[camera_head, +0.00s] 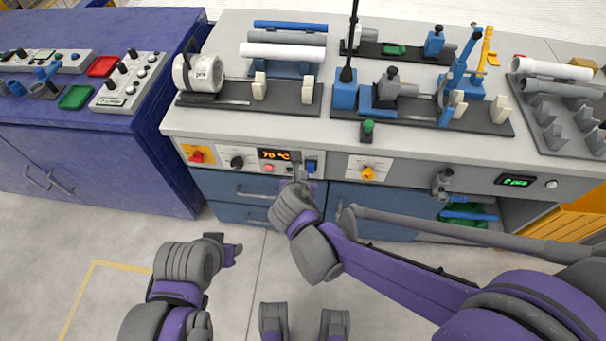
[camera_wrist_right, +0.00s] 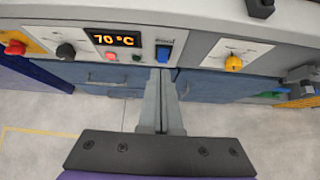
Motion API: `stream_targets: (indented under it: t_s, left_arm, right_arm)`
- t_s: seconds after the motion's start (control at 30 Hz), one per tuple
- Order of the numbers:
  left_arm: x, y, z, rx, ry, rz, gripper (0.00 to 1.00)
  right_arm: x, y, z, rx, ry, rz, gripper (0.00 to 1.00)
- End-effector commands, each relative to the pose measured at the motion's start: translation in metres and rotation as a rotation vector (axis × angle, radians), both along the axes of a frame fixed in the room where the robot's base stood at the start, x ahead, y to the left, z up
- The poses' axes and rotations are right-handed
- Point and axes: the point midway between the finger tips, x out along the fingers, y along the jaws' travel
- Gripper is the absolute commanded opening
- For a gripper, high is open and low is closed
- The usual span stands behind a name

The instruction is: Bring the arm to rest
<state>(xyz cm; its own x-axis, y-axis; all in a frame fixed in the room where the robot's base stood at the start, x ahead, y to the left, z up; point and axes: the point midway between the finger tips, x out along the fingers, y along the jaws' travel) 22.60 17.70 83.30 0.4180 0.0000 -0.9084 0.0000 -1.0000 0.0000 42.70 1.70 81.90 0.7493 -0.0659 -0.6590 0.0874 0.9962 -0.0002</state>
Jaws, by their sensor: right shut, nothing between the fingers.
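My right gripper (camera_head: 298,168) is in front of the workbench's control panel, just below the orange 70 °C display (camera_head: 274,154). In the right wrist view its two grey fingers (camera_wrist_right: 160,85) are together with nothing between them, their tips just under a blue switch (camera_wrist_right: 163,54). Whether the tips touch the panel I cannot tell. My left gripper (camera_head: 232,250) is at the lower left over the floor, apart from the bench; its fingers are too small and turned to read.
The grey workbench (camera_head: 230,120) carries a pipe machine, a rack of pipes (camera_head: 285,52) and clamps. Panel knobs include a yellow one (camera_head: 368,174). A purple cabinet (camera_head: 110,150) with control boxes stands at the left. The floor (camera_head: 90,235) in front is clear.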

Motion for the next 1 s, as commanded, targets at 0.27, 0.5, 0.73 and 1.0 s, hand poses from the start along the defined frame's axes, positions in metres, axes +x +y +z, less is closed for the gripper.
stream_targets:
  t_s: [0.27,0.5,0.73,1.0]
  left_arm:
    - [0.000,0.000,0.000,0.000,0.000,0.000,0.46]
    - [0.000,0.000,0.005,0.000,-0.002,0.000,0.46]
    - [0.004,0.000,0.032,0.000,-0.010,0.000,0.46]
    - [0.010,0.000,0.066,0.000,-0.024,0.000,0.46]
  right_arm:
    - [0.000,0.000,0.000,0.000,0.000,0.000,0.00]
    - [-0.004,-0.016,0.008,0.080,0.012,-0.090,0.00]
    - [-0.042,-0.097,0.048,0.586,0.062,-0.675,0.00]
    - [-0.117,-0.169,0.088,1.287,0.033,-1.573,0.00]
